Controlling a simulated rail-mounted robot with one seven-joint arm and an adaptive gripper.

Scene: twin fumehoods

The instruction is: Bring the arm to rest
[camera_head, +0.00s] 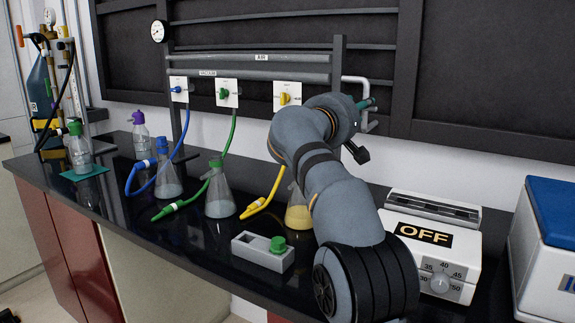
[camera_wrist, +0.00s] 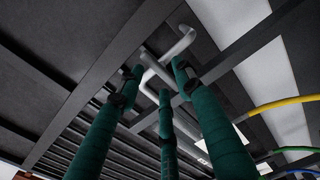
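My gripper (camera_head: 364,106) is raised in front of the rack at the back wall in the head view, largely hidden behind my grey arm. In the wrist view my gripper (camera_wrist: 159,76) shows three green fingers with black joints. They are spread apart with nothing between them. Beyond the fingertips are grey pipes (camera_wrist: 183,45) and dark panels. In the head view, my arm bends over the right part of the bench and partly covers a flask with yellow liquid (camera_head: 297,217).
On the black bench (camera_head: 120,210) stand a blue-topped flask (camera_head: 168,182), a green-topped flask (camera_head: 219,197) and a small box with a green stopper (camera_head: 262,252). At right are a white device marked OFF (camera_head: 435,262) and a blue-lidded box (camera_head: 540,250). Coloured hoses hang from wall valves (camera_head: 227,93).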

